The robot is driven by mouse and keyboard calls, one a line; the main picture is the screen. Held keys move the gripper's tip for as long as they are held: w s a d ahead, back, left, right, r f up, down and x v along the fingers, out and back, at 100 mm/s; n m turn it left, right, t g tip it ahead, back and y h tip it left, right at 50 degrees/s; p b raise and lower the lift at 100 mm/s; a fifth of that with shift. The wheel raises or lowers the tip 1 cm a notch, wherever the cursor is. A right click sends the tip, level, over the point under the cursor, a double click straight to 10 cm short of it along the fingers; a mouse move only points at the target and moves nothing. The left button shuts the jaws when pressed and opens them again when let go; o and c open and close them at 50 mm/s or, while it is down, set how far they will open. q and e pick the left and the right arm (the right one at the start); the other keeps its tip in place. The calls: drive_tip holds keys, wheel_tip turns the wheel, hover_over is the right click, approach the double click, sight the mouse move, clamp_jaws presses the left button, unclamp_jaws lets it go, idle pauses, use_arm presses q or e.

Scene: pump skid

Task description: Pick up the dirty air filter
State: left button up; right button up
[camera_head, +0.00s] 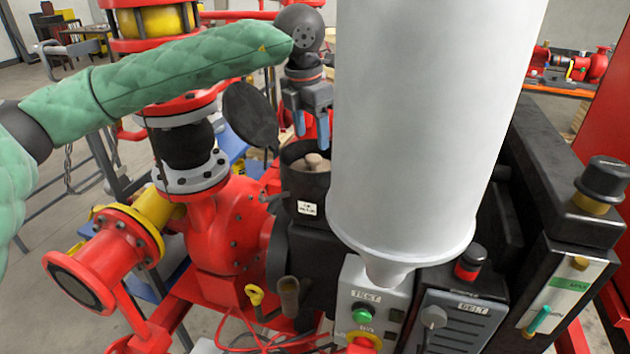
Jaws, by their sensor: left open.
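The dirty air filter (312,162) appears to be the brownish piece with a small knob on top, inside the round black housing (308,187) at the middle. Only its top shows; the housing walls hide the rest. The round black lid (250,116) of the housing stands open to the left. My left gripper (312,126) points down just above the housing mouth. Its blue fingers are apart, with nothing seen between them, and their tips are above the filter. My right gripper is not in view.
A large pale grey cylinder (415,130) stands close on the right and hides what lies behind it. Red pump casing (232,235) and a flanged pipe (88,270) are at the left.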

sight(313, 157)
use_arm(q)
drive_tip(key=shift+w+d+f+p, duration=0.1)
drive_tip(key=shift+w+f+p, duration=0.15)
drive_tip(key=shift+f, duration=0.45)
drive_tip(key=f+p, duration=0.1)
drive_tip(key=f, duration=0.2)
drive_tip(key=shift+w+f, duration=0.1)
drive_tip(key=shift+w, duration=0.1)
drive_tip(key=shift+f, duration=0.75)
clamp_jaws()
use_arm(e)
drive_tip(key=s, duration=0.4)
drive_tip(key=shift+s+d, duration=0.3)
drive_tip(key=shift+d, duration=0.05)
